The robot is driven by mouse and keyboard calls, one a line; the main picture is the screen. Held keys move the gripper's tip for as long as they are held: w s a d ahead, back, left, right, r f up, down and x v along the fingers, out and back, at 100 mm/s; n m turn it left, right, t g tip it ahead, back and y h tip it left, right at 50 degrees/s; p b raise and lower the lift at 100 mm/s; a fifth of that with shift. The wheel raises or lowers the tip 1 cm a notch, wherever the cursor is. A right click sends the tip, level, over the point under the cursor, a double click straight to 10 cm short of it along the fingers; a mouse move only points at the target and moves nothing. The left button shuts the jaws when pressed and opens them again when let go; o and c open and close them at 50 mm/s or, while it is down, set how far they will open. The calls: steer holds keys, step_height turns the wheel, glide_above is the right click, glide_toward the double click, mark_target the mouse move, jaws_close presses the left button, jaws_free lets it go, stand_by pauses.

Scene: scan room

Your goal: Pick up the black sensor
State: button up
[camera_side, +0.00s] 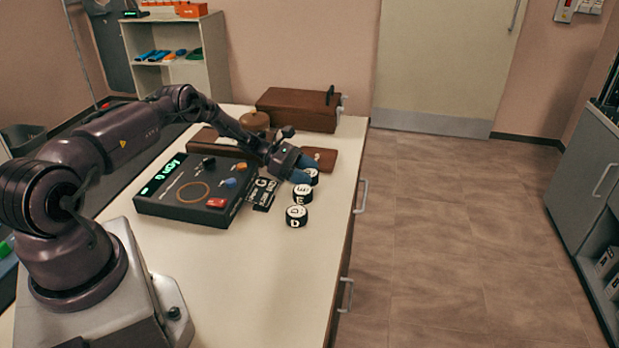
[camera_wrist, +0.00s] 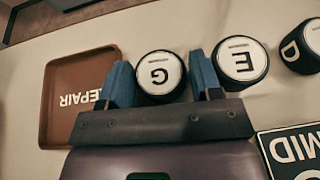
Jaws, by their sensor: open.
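Three round black sensors with white lettered tops stand in a row on the table. In the wrist view the G sensor (camera_wrist: 160,76) lies between the blue fingers of my open gripper (camera_wrist: 158,68); I cannot tell if they touch it. The E sensor (camera_wrist: 240,60) is just outside the right finger, and the D sensor (camera_wrist: 308,44) is cut by the right edge. In the side view my gripper (camera_side: 304,169) partly hides the G sensor (camera_side: 312,178); the E sensor (camera_side: 303,194) and D sensor (camera_side: 296,216) stand nearer the camera.
A brown tray marked REPAIR (camera_wrist: 58,110) lies left of my gripper in the wrist view. A black lettered card (camera_side: 262,194) lies beside a dark control console (camera_side: 190,211). A brown wooden box (camera_side: 297,110) stands at the back. The table (camera_side: 235,275) is clear in front.

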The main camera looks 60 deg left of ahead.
steer(key=c, duration=0.6)
steer(key=shift+r, duration=0.15)
